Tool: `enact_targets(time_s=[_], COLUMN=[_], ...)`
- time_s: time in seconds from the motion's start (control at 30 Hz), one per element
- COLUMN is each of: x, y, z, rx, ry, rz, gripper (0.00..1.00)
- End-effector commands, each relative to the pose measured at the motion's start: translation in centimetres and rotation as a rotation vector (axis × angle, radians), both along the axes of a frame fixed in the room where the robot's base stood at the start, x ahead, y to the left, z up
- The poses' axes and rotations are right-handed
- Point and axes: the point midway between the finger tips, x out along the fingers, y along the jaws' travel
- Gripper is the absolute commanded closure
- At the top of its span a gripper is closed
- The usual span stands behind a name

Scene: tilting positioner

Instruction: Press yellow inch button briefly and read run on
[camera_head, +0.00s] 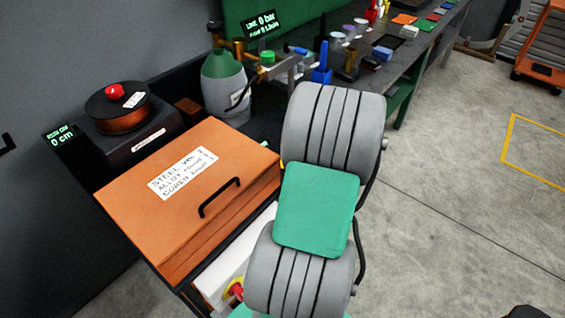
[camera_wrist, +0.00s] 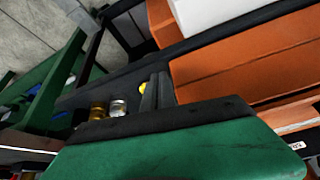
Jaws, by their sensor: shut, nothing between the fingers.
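A small yellow round spot, which looks like the yellow button (camera_wrist: 143,87), shows in the wrist view beside the dark fingers of my gripper (camera_wrist: 157,85). The fingers are shut and empty. They appear close to the yellow spot, but I cannot tell whether they touch it. In the head view my own arm hides the gripper and the button. The run-on display (camera_head: 61,135) at the left shows green digits reading 0 cm. It stands next to a dark round turntable (camera_head: 118,108) with a red knob on top.
An orange box (camera_head: 185,195) with a black handle and a written label fills the bench front. A red stop button on yellow (camera_head: 236,290) sits on a white panel below it. A grey-green bottle (camera_head: 224,82) stands behind.

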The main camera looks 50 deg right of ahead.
Motion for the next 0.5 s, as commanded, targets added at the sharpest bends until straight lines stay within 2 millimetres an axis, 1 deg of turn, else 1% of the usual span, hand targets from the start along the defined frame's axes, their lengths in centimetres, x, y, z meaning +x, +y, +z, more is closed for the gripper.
enact_targets(time_s=[0.03,0.1,0.23,0.33,0.5], x=[1.4,3.3,6.3,7.7,8.0], y=[-0.9,-2.2,-4.0,-4.8,-4.9], z=[0.8,2.2,4.6,6.0,6.4], rx=[-0.074,-0.192,-0.399,-0.505,-0.538], ry=[-0.046,-0.109,-0.199,-0.235,-0.245], rz=[0.085,0.211,0.403,0.49,0.518], gripper=[1.0,1.0,1.0,1.0,1.0])
